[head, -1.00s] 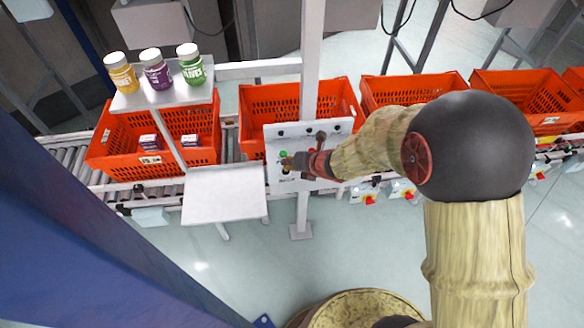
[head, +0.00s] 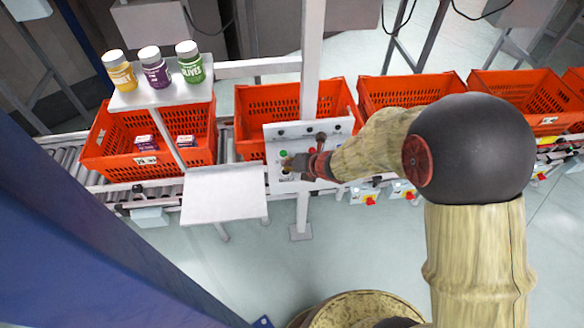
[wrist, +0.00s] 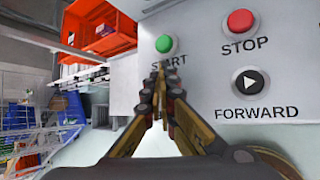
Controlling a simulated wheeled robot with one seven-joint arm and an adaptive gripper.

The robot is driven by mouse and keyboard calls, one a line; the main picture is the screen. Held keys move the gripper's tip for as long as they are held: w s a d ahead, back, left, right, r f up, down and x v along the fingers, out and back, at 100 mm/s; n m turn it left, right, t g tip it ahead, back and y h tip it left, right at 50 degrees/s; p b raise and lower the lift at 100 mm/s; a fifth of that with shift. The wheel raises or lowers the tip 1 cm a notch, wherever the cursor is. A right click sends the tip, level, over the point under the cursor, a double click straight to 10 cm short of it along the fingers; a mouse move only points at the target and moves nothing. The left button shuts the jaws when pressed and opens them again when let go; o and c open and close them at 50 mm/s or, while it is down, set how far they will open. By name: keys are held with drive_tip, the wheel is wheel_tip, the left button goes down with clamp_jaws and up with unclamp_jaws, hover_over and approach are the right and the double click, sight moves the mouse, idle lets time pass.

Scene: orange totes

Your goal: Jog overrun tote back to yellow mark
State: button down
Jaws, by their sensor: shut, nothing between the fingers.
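An orange tote (head: 100,150) with small purple-and-white boxes sits on the left of the roller conveyor. A second orange tote (head: 250,140) stands partly behind the white control panel (head: 335,127). I cannot make out a yellow mark on the conveyor. In the wrist view the panel has a green START button (wrist: 165,44), a red STOP button (wrist: 240,20) and a black FORWARD button (wrist: 249,83). My gripper (wrist: 160,72) is shut and empty, its tips just below the green button, over the START label. I cannot tell whether they touch the panel. My gripper hides the panel's lower left.
Three jars, yellow (head: 120,72), purple (head: 155,70) and green (head: 190,66), stand on a shelf (head: 150,97) over the left tote. A white post (head: 312,50) rises behind the panel. A blank white plate (head: 225,195) is left of it. More orange totes (head: 400,88) line the right.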

drive_tip(key=shift+r+p, duration=0.65)
drive_tip(key=shift+r, duration=0.25)
drive_tip(key=shift+s, duration=0.1)
wheel_tip(320, 180, up, 5)
drive_tip(key=p, duration=0.4)
idle(0.9)
